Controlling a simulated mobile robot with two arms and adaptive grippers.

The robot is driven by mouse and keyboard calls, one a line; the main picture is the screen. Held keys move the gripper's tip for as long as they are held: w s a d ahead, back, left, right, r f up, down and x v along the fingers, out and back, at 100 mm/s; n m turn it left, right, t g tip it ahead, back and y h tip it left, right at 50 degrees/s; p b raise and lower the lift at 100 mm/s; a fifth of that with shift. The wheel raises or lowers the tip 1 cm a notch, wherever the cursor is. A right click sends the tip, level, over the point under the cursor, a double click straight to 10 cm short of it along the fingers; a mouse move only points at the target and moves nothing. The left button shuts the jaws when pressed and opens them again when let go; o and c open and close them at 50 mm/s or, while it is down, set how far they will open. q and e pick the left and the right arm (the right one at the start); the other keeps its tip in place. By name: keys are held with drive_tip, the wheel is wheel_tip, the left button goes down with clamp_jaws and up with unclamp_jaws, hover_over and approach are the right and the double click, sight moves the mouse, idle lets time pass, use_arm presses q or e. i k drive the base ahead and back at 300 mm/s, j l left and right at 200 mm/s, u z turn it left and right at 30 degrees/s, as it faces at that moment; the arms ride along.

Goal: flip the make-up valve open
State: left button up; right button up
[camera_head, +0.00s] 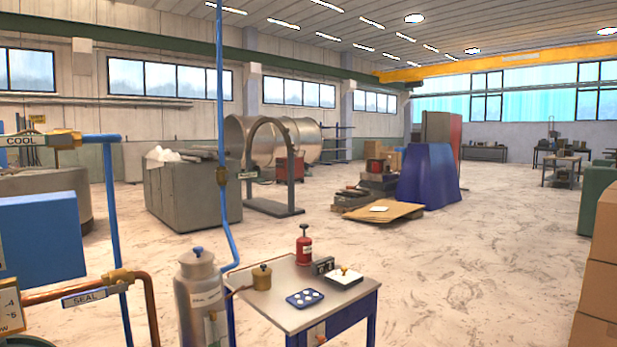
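No valve in view carries a label I can read as make-up. At the left, a valve with a handle marked COOL (22,141) lies level on a blue pipe. Below it, a brass valve with a handle marked SEAL (85,297) sits on a copper pipe (140,283). Neither of my grippers is in view.
Cardboard boxes (602,265) stack at the right edge. The floor (470,270) between table and boxes is clear.

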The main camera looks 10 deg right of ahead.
sight(251, 175)
drive_tip(key=i+l, duration=2.05)
drive_tip(key=i, duration=0.15)
drive_tip(key=l+z, duration=0.05)
